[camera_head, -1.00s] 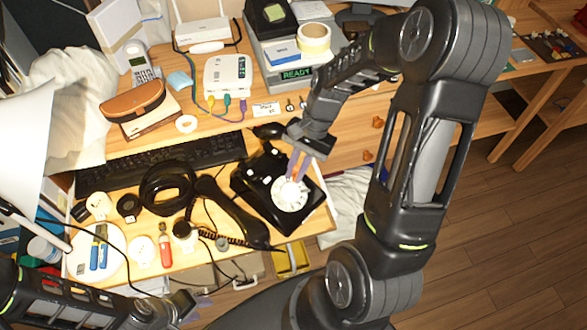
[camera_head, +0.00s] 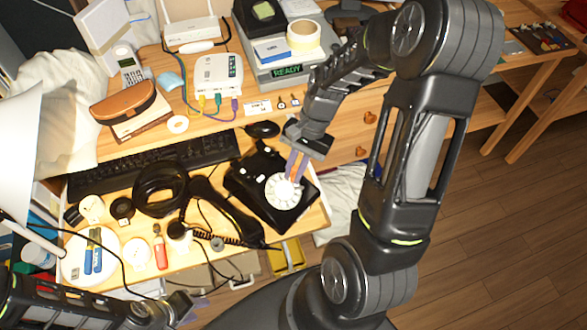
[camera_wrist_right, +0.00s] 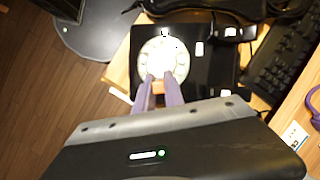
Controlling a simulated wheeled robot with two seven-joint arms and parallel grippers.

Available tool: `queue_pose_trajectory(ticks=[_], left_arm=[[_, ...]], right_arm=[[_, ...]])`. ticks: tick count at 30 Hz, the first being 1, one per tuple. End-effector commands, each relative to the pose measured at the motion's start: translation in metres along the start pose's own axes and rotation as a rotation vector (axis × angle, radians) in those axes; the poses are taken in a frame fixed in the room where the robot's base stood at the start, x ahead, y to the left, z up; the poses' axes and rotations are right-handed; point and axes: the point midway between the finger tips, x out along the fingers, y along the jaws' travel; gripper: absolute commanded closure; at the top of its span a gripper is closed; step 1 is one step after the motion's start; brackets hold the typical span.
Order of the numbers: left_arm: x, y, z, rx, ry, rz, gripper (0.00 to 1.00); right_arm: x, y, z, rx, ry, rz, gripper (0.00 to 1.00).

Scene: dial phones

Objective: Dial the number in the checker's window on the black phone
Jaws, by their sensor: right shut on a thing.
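The black phone (camera_head: 251,187) sits at the front right of the desk, its white round dial (camera_head: 284,194) facing up. Its black handset (camera_head: 225,207) lies off it to the left. My right gripper (camera_head: 292,176) reaches down to the dial, its purple fingers close together at the dial's face. In the wrist view, the right fingertips (camera_wrist_right: 159,78) cover the dial's near edge (camera_wrist_right: 160,52). The checker (camera_head: 290,70) at the back shows green "READY" in its window. My left gripper (camera_head: 190,306) is low at the front edge, partly hidden, its jaws unclear.
A keyboard (camera_head: 150,163) and a coiled black ring (camera_head: 160,189) lie left of the phone. A black mouse (camera_head: 262,130) is behind it. A white router box (camera_head: 218,74) with coloured cables stands further back. A lamp shade (camera_head: 18,125) is at far left. The floor is open at right.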

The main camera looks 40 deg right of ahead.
Motion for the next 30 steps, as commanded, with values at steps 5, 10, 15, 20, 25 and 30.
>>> queue_pose_trajectory(ticks=[5, 10, 15, 20, 25, 30], left_arm=[[0.001, -0.001, 0.0, 0.0, 0.0, 0.0, 0.64], [0.001, -0.001, 0.0, 0.0, 0.0, 0.0, 0.64], [0.001, -0.001, 0.0, 0.0, 0.0, 0.0, 0.64], [0.001, -0.001, 0.0, 0.0, 0.0, 0.0, 0.64], [0.0, 0.0, 0.0, 0.0, 0.0, 0.0, 0.64], [-0.008, 0.003, 0.0, 0.0, 0.0, 0.0, 0.64]], right_arm=[[0.003, 0.007, 0.001, 0.0, -0.001, 0.001, 1.0], [0.004, 0.01, 0.002, 0.0, -0.001, 0.001, 1.0], [0.004, 0.01, 0.002, 0.0, -0.001, 0.001, 1.0], [0.005, 0.012, 0.002, 0.001, -0.001, 0.001, 1.0], [0.005, 0.014, 0.004, 0.001, 0.0, 0.0, 1.0], [-0.005, 0.016, 0.007, 0.001, 0.0, 0.0, 1.0]])
